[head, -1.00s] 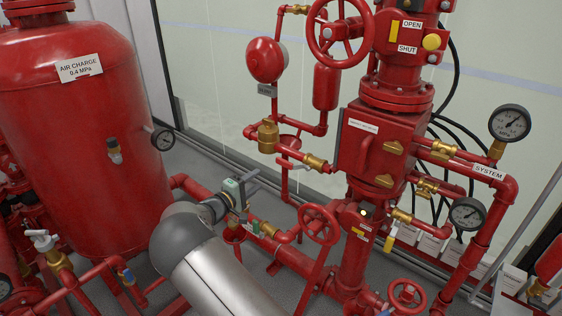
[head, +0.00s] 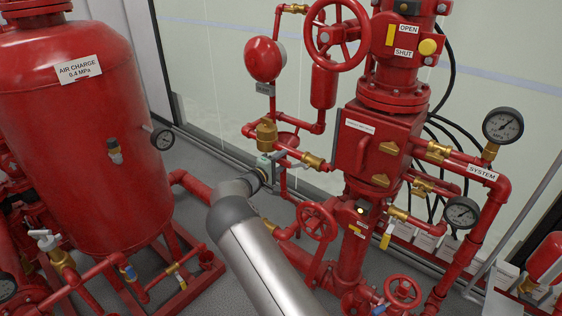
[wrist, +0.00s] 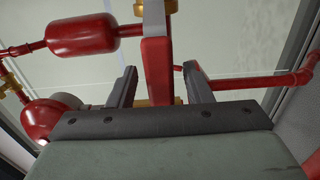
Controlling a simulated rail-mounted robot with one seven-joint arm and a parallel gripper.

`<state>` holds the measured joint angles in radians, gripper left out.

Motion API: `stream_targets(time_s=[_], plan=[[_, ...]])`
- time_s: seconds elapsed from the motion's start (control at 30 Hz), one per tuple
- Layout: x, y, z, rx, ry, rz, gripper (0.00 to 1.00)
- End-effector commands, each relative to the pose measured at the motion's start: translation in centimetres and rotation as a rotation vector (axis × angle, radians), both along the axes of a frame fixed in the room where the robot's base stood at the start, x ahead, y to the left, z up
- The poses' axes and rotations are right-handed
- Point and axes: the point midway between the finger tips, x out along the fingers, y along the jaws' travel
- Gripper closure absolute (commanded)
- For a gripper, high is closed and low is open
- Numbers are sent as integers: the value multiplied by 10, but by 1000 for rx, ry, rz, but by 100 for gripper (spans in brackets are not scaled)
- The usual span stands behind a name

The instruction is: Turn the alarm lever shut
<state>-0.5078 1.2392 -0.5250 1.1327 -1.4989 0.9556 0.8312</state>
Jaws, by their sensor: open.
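The alarm lever is a red-sleeved handle (head: 288,153) at the left of a brass valve (head: 313,161) on the thin red pipework below the alarm bell. In the wrist view the red lever (wrist: 158,72) stands between my two fingers, with a bare grey part running up to brass. My gripper (wrist: 159,82) is open around it, with a gap visible on both sides. In the head view my gripper (head: 270,160) is at the lever's left end, small and partly hidden by my arm. Finger contact with the lever is not visible.
The red alarm bell (head: 265,59) and a brass fitting (head: 266,131) are close above my gripper. The red valve body (head: 372,150) stands to the right, with a red handwheel (head: 317,221) below.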

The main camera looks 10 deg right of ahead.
Motion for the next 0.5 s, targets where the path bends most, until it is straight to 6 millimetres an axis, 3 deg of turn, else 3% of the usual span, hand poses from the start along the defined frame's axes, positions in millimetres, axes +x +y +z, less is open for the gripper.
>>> stream_targets(time_s=[0.13,0.3,0.5], plan=[[0,0,0,0,0,0,57],[0,0,0,0,0,0,100],[0,0,-1,4,-5,0,100]])
